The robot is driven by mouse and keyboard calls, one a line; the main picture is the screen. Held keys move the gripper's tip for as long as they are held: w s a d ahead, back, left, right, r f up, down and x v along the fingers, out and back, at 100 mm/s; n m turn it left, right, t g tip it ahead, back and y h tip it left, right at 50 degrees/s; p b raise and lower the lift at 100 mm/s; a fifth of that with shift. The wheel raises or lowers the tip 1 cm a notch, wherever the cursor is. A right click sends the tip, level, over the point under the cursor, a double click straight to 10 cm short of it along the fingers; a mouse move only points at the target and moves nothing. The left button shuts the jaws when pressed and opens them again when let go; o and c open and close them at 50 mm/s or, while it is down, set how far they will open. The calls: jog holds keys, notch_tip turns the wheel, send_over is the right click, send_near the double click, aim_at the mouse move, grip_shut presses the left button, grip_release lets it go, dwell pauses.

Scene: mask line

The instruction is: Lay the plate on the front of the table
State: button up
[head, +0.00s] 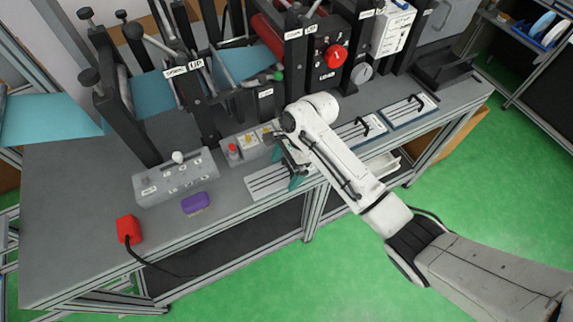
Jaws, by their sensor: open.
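A light grey grooved plate (266,184) lies at the front edge of the grey table (85,190). Its right part is hidden by my gripper and arm. My gripper (289,168), with teal fingertips, is open at the right part of this plate. I cannot tell whether its fingers touch the plate or stand around a handle. Two similar plates with black handles lie further right, a middle one (352,138) and a right one (408,112).
A grey control box (176,177), a purple brush-like block (195,204) and a red corded device (129,230) sit on the left of the table. A smaller button box (250,143) and machine frames with a red knob (335,56) stand behind. The green floor (400,280) in front is clear.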

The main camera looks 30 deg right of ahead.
jog(key=b+v, duration=0.1)
jog(key=v, duration=1.1)
jog(key=s+a+f+n+t, duration=0.1)
jog(key=s+a+f+n, duration=0.4)
jog(key=s+f+n, duration=0.45)
jog(key=s+d+n+h, duration=0.2)
jog(key=s+d+n, duration=0.2)
jog(key=s, duration=0.6)
jog(key=s+d+n+h, duration=0.3)
jog(key=s+d, duration=0.1)
jog(key=s, duration=0.6)
jog(key=shift+d+r+n, duration=0.35)
jog(key=shift+d, duration=0.05)
